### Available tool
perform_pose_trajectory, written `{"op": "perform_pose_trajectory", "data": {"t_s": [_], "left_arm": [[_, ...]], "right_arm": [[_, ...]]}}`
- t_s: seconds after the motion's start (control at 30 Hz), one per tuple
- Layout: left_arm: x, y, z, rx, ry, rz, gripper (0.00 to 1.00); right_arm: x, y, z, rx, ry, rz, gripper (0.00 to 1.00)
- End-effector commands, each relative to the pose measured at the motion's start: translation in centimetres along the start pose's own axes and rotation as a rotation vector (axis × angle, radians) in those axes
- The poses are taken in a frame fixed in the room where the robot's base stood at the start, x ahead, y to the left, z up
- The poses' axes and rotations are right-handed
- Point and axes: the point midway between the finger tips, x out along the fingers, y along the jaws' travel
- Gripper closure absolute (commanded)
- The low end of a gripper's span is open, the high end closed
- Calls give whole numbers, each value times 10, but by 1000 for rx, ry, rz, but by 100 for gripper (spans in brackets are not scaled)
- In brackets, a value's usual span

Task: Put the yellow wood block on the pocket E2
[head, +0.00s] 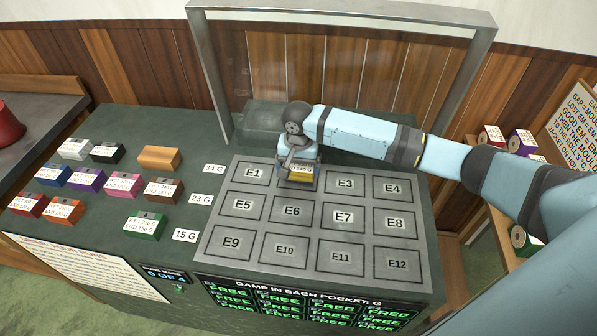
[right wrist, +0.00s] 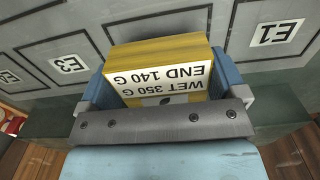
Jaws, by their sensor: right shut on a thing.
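The yellow wood block (right wrist: 158,58) has a white label reading WET 350 G, END 140 G. My right gripper (head: 298,172) is shut on it, with a blue finger on each side in the right wrist view (right wrist: 160,85). In the head view the yellow block (head: 300,177) is at the place between pockets E1 and E3, where E2 lies, and hides that pocket's label. I cannot tell whether the block touches the plate or hangs just above it. The grey pocket plate (head: 268,222) carries labelled pockets E1 to E12. My left gripper is not in view.
Several coloured blocks, such as an orange one (head: 160,158) and a green one (head: 146,226), stand on the dark green bench left of the plate. A grey metal frame (head: 480,75) rises behind the plate. The other visible pockets are empty. A wooden shelf with blocks stands at right.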

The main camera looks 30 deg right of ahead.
Motion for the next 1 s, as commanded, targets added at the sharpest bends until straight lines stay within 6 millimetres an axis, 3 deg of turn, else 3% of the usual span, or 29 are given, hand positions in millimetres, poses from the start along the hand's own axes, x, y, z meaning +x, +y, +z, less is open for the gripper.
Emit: {"op": "perform_pose_trajectory", "data": {"t_s": [0.13, 0.53, 0.57, 0.6, 0.87, 1.0], "left_arm": [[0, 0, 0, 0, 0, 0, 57], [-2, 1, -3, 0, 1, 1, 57], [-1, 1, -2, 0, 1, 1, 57], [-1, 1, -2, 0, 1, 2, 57], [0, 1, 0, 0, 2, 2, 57], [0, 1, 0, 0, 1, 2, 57]], "right_arm": [[21, 0, 0, 1, -1, 2, 36], [25, 0, 1, 1, -2, 0, 36], [26, 0, 0, 0, -1, 0, 5], [26, 0, 0, 0, -1, 0, 0], [25, 0, 0, 0, 0, 0, 0], [8, 0, 0, -1, 1, -1, 0]]}}
